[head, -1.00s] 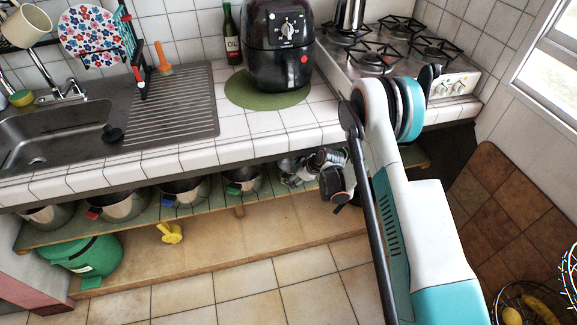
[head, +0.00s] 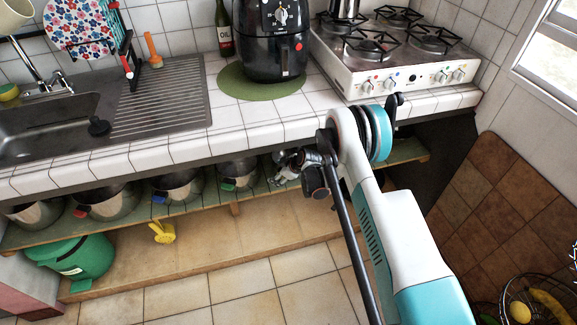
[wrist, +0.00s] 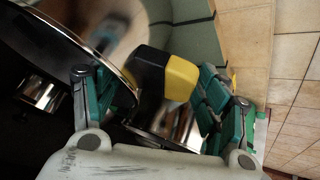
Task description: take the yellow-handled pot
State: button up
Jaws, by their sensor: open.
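In the wrist view the yellow-handled pot (wrist: 110,30) is a shiny metal pot with a dark rim at upper left. Its short handle (wrist: 180,77), black with a yellow end, points right between my two green-padded fingers. My gripper (wrist: 158,84) is open around the handle; the fingers stand apart on either side, and I cannot tell whether either one touches it. In the head view my gripper (head: 288,166) reaches under the counter at the shelf, right of the green-handled pot (head: 238,172). The yellow handle cannot be made out there.
Red-handled (head: 108,203) and blue-handled (head: 180,187) pots stand farther left on the green shelf (head: 212,208). The tiled counter edge (head: 200,150) hangs above. A green bin (head: 85,258) and a yellow can (head: 163,232) sit below. The floor in front is clear.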

jog(key=c, duration=1.5)
jog(key=shift+r, duration=0.15)
